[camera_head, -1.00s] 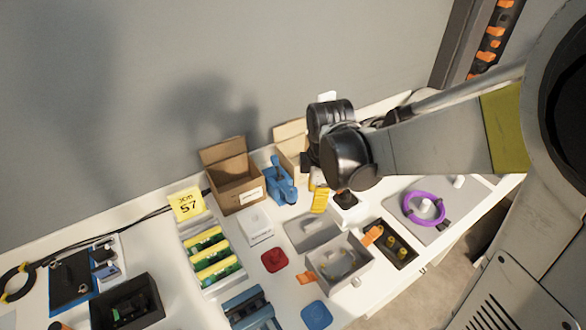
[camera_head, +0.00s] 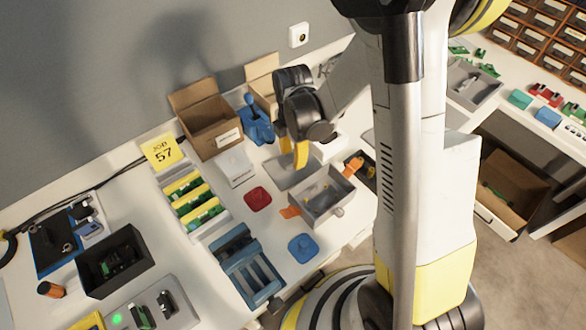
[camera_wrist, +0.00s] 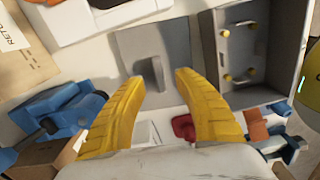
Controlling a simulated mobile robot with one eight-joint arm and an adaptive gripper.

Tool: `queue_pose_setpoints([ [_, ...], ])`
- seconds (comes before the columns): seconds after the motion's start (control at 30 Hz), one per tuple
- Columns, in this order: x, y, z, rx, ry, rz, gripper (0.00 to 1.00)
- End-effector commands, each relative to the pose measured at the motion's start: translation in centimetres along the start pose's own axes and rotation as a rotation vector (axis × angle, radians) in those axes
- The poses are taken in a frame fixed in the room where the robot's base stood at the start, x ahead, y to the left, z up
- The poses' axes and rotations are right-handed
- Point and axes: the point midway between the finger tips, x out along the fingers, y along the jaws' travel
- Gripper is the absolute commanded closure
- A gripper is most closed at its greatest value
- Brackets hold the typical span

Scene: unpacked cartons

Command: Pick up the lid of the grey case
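The lid of the grey case (camera_head: 284,179) is a flat grey plate lying on the white table beside the open grey case (camera_head: 337,212). In the wrist view the lid (camera_wrist: 181,38) has an upright grey handle (camera_wrist: 155,74) on top. The case (camera_wrist: 290,42) lies to its right, with small yellow knobs inside. My gripper (camera_head: 300,163) points down over the lid, and its yellow fingers partly hide it. In the wrist view my gripper (camera_wrist: 157,80) is open and empty, with the handle appearing between the fingertips. The remaining height above the handle is hard to tell.
A blue clamp-like tool (camera_head: 256,124) and a cardboard box (camera_head: 208,125) stand behind. A white box (camera_head: 237,168), red lid (camera_head: 257,199) and blue lid (camera_head: 302,248) lie left and in front. An orange clip (camera_head: 290,212) is at the case's left.

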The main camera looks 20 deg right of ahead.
Motion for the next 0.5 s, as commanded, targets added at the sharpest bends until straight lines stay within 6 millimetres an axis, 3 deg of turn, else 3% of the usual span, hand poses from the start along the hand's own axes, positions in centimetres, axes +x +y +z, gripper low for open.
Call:
queue_pose_setpoints([
  [0.03,1.4,0.0,0.2,0.002,0.000,0.000,0.62],
  [0.13,2.9,0.0,0.2,0.000,0.000,0.000,0.62],
  [0.4,3.1,0.0,0.2,0.000,0.000,0.000,0.62],
  [0.5,3.1,0.0,0.2,0.000,0.000,0.000,0.91],
])
